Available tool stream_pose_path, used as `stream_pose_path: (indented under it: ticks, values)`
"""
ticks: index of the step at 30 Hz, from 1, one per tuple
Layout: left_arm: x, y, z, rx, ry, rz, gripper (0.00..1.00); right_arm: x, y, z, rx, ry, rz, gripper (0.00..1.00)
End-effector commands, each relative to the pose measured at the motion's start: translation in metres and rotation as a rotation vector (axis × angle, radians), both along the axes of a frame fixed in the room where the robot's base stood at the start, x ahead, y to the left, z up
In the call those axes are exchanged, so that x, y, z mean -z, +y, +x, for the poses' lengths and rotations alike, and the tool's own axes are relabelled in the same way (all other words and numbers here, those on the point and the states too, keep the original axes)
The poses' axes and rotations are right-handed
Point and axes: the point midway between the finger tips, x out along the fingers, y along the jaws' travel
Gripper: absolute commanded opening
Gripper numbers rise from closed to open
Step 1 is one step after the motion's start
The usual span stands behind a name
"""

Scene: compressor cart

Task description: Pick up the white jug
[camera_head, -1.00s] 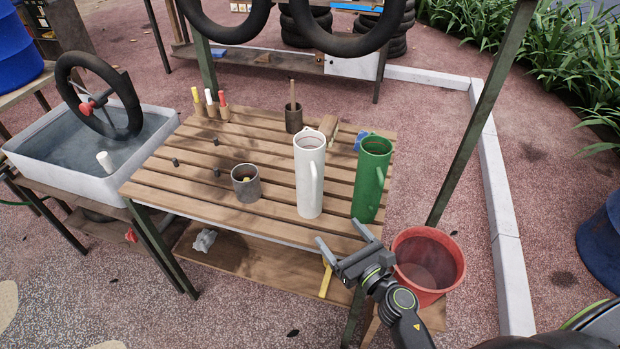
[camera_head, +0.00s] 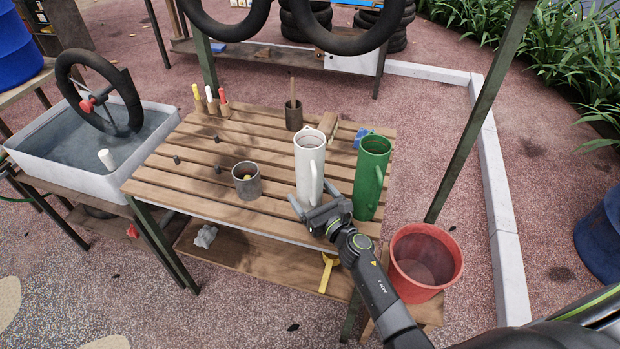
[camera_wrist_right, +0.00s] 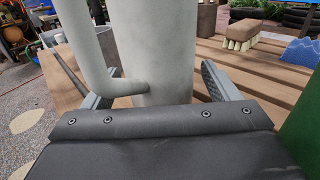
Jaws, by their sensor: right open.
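The white jug (camera_head: 309,160) stands upright on the slatted wooden table (camera_head: 215,165), its handle toward the right front. My right gripper (camera_head: 313,200) is open at the lower front of the jug. In the right wrist view the jug (camera_wrist_right: 155,50) fills the space ahead, and the open fingers of the gripper (camera_wrist_right: 160,88) lie on either side of it. The jug's handle (camera_wrist_right: 100,75) crosses near the left finger. I cannot tell whether the fingers touch the jug. My left gripper is not in view.
A green jug (camera_head: 371,178) stands close on the right of the white one. A grey cup (camera_head: 246,186) is to the left. A dark pot (camera_head: 293,117) and a brush (camera_head: 329,124) are behind. A red bucket (camera_head: 426,262) stands at the right front. The table's left part is mostly clear.

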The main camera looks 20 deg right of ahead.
Motion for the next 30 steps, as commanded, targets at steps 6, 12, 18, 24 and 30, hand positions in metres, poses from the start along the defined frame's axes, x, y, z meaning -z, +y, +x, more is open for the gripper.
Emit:
stream_pose_path:
  ticks: [6,12,18,24,30]
  values:
    - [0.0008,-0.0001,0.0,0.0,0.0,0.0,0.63,0.0003,0.0012,0.0057,0.001,0.0,0.001,0.82]
    - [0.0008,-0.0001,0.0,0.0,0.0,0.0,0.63,0.0002,0.0011,0.0054,0.0,0.0,0.0,0.69]
    - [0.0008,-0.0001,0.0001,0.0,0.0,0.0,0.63,0.0002,0.0011,0.0053,0.0,0.0,0.0,0.43]
    - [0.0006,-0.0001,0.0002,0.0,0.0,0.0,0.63,-0.0015,0.0013,0.0058,0.0,-0.003,0.001,0.18]
    - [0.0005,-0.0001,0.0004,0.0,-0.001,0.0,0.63,-0.0015,0.0013,0.0058,0.0,-0.003,0.001,0.18]
